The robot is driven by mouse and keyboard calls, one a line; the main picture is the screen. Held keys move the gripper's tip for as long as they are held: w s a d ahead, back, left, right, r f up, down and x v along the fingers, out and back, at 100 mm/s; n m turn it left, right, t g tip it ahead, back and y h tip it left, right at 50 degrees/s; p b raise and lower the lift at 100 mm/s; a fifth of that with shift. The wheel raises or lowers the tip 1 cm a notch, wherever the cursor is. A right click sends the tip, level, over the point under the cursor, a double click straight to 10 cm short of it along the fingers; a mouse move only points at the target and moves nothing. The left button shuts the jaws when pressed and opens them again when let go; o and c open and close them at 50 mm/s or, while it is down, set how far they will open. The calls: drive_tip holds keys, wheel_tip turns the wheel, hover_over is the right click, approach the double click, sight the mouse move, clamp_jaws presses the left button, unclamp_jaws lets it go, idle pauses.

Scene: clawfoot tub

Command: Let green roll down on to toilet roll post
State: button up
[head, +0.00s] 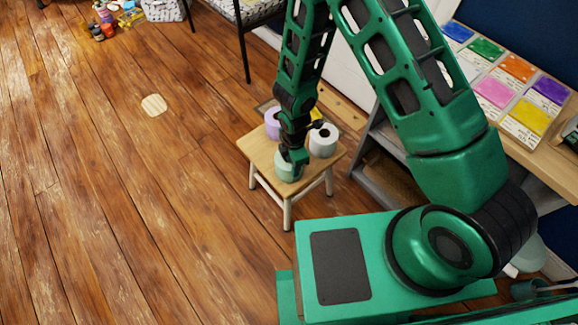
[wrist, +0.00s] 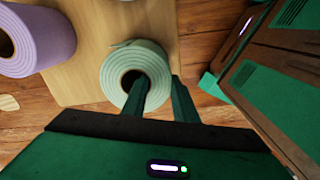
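The pale green roll (head: 285,170) stands at the front of a small wooden stool (head: 262,147), its core facing up. My gripper (head: 293,158) is above it, pointing down. In the wrist view, my gripper's fingers (wrist: 161,82) straddle the wall of the green roll (wrist: 118,72). One finger is inside the core and the other is against the outside. Both look in contact with the wall. Whether the roll is lifted off the stool is hard to tell. I cannot make out a toilet roll post; a pale flat wooden piece (head: 153,105) lies on the floor.
A lilac roll (head: 271,124) and a white roll (head: 323,141) stand on the stool behind the green one. Something yellow (head: 315,113) shows between them. A grey shelf (head: 385,190) is close on the right. The wooden floor to the left is mostly clear.

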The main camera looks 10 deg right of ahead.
clamp_jaws()
drive_tip(key=shift+r, duration=0.7)
drive_tip(key=shift+r, duration=2.4)
